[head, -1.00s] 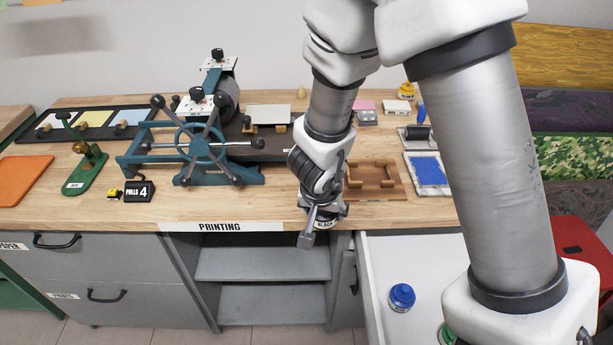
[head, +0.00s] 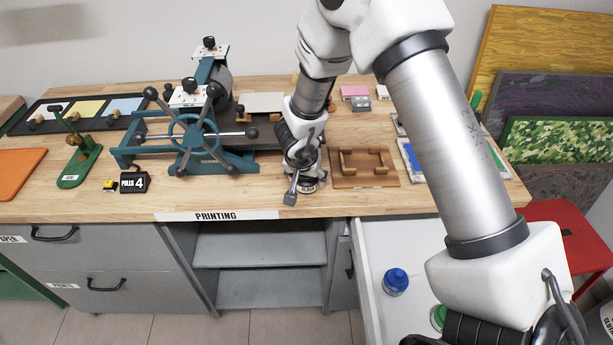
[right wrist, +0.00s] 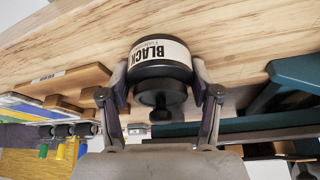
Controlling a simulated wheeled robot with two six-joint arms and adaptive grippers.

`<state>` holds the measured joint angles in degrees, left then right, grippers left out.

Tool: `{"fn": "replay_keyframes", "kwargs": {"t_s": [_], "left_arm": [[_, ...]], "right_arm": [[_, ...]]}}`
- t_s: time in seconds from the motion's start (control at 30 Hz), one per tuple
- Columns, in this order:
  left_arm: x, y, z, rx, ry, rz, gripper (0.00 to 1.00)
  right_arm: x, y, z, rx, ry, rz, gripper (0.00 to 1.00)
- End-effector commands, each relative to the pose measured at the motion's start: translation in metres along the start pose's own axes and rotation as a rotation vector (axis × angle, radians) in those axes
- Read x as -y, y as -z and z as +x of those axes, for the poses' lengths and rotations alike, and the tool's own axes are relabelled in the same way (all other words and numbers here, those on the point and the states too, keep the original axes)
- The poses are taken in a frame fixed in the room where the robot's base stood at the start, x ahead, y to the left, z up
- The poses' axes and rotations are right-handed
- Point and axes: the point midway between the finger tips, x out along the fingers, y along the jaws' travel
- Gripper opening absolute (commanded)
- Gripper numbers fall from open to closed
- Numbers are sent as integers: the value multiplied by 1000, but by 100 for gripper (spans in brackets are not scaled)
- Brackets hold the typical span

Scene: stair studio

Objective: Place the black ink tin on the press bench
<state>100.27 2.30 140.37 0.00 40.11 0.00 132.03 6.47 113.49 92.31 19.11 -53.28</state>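The black ink tin (right wrist: 160,55) has a white label reading BLACK, upside down in the right wrist view. It also shows small in the head view (head: 309,187), below my right gripper (head: 304,172). My right gripper's fingers (right wrist: 161,97) are shut on the tin from both sides. The tin is over the front part of the wooden press bench (head: 240,200), between the press and a wooden frame. I cannot tell whether its base touches the wood. My left gripper is not in view.
A teal press (head: 190,135) stands left of the tin and a brown wooden frame (head: 365,181) lies to its right. A PULLS 4 counter (head: 134,183) stands at the front left. Below, an open drawer (head: 375,250) holds a blue-lidded tin (head: 396,281) and a green one (head: 439,317).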

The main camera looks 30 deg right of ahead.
Motion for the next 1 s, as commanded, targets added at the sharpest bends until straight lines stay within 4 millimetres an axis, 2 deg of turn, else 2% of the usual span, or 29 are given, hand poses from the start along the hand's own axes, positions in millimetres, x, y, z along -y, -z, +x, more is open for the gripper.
{"fn": "replay_keyframes", "kwargs": {"t_s": [0.03, 0.07, 0.37, 0.47, 0.57, 0.8, 0.9, 1.0], "left_arm": [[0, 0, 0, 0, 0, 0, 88], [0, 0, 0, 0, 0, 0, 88], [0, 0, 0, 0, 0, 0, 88], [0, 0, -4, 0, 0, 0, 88], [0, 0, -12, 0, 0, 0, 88], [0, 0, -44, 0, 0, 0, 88], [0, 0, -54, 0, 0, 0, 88], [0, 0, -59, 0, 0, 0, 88]], "right_arm": [[0, 0, 0, 0, 0, 0, 80], [0, 0, 0, 0, 0, 0, 88], [0, 0, -1, 0, 0, 0, 88], [0, 2, -7, 0, 1, 0, 88], [0, 3, -25, -1, 1, -1, 88], [0, 4, -90, -2, 1, -1, 88], [0, 4, -111, -2, 0, -2, 88], [0, 3, -121, -1, 0, -1, 88]]}}
